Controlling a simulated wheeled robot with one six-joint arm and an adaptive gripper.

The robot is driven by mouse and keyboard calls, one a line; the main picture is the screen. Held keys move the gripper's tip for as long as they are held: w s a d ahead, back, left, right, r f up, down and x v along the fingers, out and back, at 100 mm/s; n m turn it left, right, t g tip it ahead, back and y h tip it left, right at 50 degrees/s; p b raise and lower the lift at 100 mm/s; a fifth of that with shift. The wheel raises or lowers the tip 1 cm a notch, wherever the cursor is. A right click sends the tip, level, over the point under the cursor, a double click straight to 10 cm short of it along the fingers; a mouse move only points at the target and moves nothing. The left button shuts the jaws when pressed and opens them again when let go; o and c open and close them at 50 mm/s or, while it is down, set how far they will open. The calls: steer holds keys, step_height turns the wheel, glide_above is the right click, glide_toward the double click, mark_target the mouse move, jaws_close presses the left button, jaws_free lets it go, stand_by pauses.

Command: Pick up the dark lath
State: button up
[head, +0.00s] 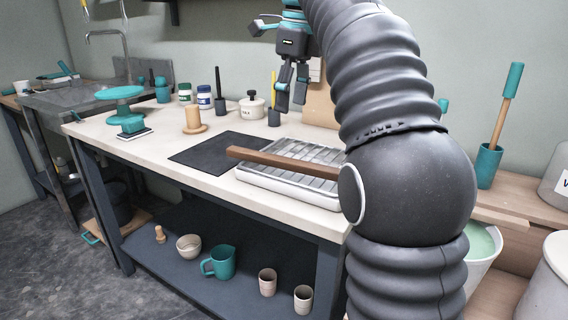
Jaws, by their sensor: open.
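The dark lath (282,162) is a long brown wooden strip. It lies across a white tray with a slatted grey top (262,189) near the front right of the worktable. Its left end sticks out past the tray over a black mat, and its right end is hidden behind my arm. My gripper (291,100) hangs from the arm above the back of the table, with its fingers pointing down. It is open and empty, up and behind the lath, clear of it.
A black mat (205,158) lies left of the tray. A wooden post on a disc (193,122), jars (204,98), a lidded pot (251,106) and a teal turntable (120,93) stand along the back and left.

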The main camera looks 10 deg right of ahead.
mark_target(287, 159)
steer(key=f+b, duration=0.1)
steer(key=f, duration=0.3)
steer(key=f+b, duration=0.2)
steer(key=f, duration=0.2)
steer(key=w+f+b, duration=0.1)
steer(key=f, duration=0.3)
steer(key=shift+a+f+b, duration=0.2)
steer(key=shift+f+b, duration=0.1)
steer(key=shift+b, duration=0.05)
jaws_close()
